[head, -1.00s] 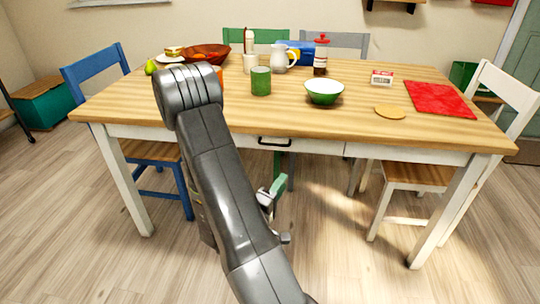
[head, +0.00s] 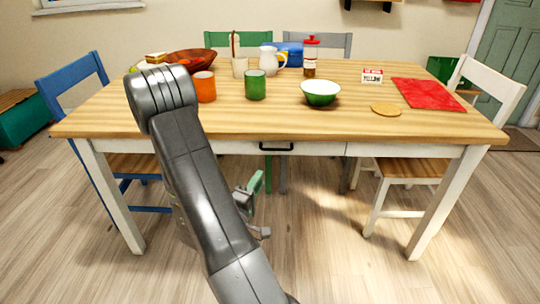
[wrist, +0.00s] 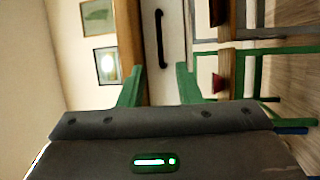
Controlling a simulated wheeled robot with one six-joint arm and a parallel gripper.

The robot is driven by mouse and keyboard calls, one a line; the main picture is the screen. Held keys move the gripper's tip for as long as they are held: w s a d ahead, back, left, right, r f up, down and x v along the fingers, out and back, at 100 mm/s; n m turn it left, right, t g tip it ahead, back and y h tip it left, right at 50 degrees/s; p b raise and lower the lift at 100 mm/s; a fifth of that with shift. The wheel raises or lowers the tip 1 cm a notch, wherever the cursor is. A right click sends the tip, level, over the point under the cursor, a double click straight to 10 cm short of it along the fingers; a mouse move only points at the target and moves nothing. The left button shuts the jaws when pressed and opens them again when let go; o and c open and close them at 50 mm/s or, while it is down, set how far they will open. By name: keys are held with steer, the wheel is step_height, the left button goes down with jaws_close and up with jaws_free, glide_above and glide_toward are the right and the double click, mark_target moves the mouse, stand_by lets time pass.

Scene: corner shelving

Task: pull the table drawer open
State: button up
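The wooden table (head: 440,127) has a white drawer (head: 315,148) in its front apron, and the drawer looks shut and flush. Its black bar handle (head: 276,147) is at the middle of the front. In the wrist view the handle (wrist: 160,38) shows upright, ahead of and between my green fingers. My gripper (head: 257,185) is below and in front of the table edge in the head view. In the wrist view my gripper (wrist: 158,88) is open, empty and apart from the handle. My arm hides part of the table's left side.
A green bowl (head: 320,92), a green cup (head: 255,84), an orange cup (head: 205,87) and a red mat (head: 428,93) are on the tabletop. A blue chair (head: 75,85) stands left, a white chair (head: 490,85) right. Floor before the drawer is clear.

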steer(key=b+x, duration=0.1)
steer(key=x, duration=1)
steer(key=shift+w+r, duration=0.15)
steer(key=shift+w, duration=0.15)
steer(key=shift+d, duration=0.15)
jaws_close()
